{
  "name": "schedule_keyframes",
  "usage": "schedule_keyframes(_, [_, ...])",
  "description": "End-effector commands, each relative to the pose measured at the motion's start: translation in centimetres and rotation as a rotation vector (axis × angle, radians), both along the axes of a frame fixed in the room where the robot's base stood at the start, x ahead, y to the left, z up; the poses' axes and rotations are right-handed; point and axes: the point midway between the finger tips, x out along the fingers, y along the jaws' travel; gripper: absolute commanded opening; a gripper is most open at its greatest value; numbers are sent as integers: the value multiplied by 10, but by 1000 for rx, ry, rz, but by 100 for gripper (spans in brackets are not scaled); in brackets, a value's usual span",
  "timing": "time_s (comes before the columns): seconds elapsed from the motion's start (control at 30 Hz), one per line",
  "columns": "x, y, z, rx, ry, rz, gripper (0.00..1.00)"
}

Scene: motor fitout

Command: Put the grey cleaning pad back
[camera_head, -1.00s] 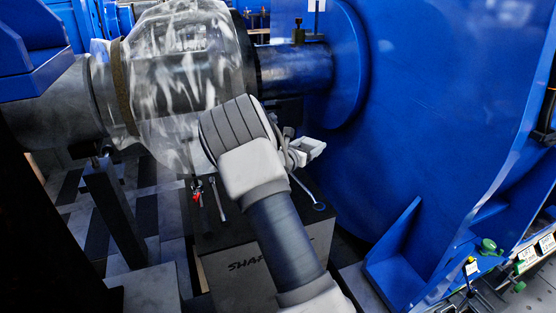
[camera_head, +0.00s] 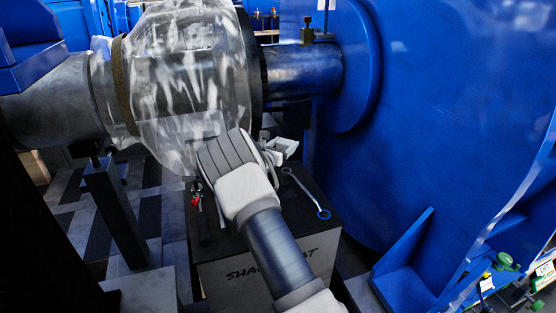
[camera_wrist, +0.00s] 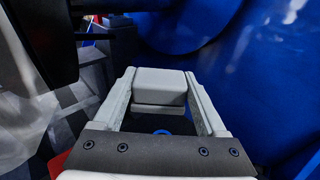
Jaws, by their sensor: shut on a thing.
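The grey cleaning pad (camera_wrist: 159,86) is a pale grey block between my two fingers in the wrist view. My gripper (camera_wrist: 160,98) is shut on it, with one finger along each side. In the head view my gripper (camera_head: 272,148) is partly hidden behind my wrist. A pale end, probably the pad (camera_head: 284,146), shows to its right, above the back of the dark-topped box (camera_head: 268,230). I cannot tell how high it is above the box top.
A spanner with a blue ring end (camera_head: 322,213) lies on the box's right side. A red-handled tool (camera_head: 196,197) lies at its left. A plastic-wrapped motor shaft (camera_head: 180,85) is close behind and above. A large blue housing (camera_head: 430,120) blocks the right.

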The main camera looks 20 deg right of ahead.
Motion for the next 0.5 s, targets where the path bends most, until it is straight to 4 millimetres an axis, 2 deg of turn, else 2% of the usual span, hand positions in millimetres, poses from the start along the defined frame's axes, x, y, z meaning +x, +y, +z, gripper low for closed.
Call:
schedule_keyframes(0.03, [7, 5, -8, 1, -1, 0, 10])
schedule_keyframes(0.2, [20, 14, -15, 0, -1, -1, 10])
schedule_keyframes(0.37, [22, 16, -22, 0, 2, -2, 10])
schedule_keyframes(0.5, [21, 16, -43, 1, 2, -2, 10])
